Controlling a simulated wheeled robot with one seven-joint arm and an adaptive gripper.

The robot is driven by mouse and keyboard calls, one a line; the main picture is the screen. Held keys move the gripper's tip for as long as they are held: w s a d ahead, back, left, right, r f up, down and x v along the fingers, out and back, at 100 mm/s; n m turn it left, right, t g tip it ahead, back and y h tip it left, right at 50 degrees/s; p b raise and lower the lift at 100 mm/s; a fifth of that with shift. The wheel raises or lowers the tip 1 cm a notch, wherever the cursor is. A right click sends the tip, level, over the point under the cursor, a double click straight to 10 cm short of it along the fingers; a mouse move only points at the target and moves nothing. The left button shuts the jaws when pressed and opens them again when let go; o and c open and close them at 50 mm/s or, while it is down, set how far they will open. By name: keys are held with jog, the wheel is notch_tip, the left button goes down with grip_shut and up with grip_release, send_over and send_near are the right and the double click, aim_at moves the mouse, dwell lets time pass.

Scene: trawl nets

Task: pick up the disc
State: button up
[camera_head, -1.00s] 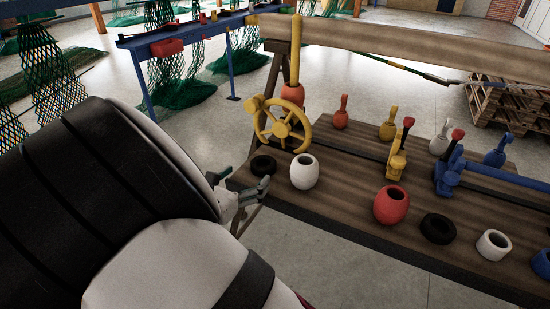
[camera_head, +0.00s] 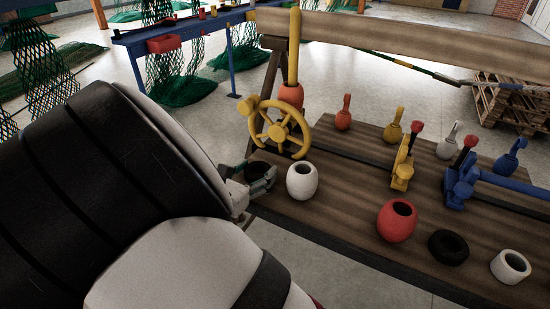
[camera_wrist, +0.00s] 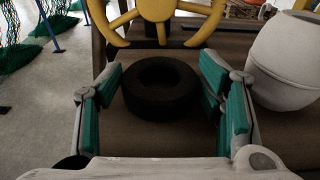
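A black ring-shaped disc (camera_wrist: 160,106) lies flat on the wooden bench, its hole facing up. My gripper (camera_wrist: 160,72) is open, with one teal-padded finger on each side of the disc. In the wrist view, gaps show between the disc and both fingers. In the head view, the disc (camera_head: 256,167) sits at the bench's left end, partly hidden by my gripper (camera_head: 262,176). A second black disc (camera_head: 448,260) and a white ring (camera_head: 511,269) lie farther right.
A yellow handwheel (camera_head: 281,132) stands just behind the disc; it also shows in the wrist view (camera_wrist: 160,10). A white float (camera_head: 301,183) stands close on the right. A red float (camera_head: 397,223) and yellow and blue clamps (camera_head: 462,184) are farther right.

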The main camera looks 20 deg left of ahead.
jog(key=c, duration=0.5)
jog(key=shift+o, duration=0.2)
jog(key=shift+r, duration=0.2)
jog(key=shift+r+p, duration=0.5)
jog(key=r+p, duration=0.2)
jog(key=shift+s+r, duration=0.2)
jog(key=shift+r, duration=0.1)
jog(key=s+d+p, duration=0.2)
jog(key=s, duration=0.5)
jog(key=s+d+r+p, duration=0.1)
jog(key=s+d+p, duration=0.2)
jog(key=s, duration=0.4)
jog(key=shift+s, duration=0.4)
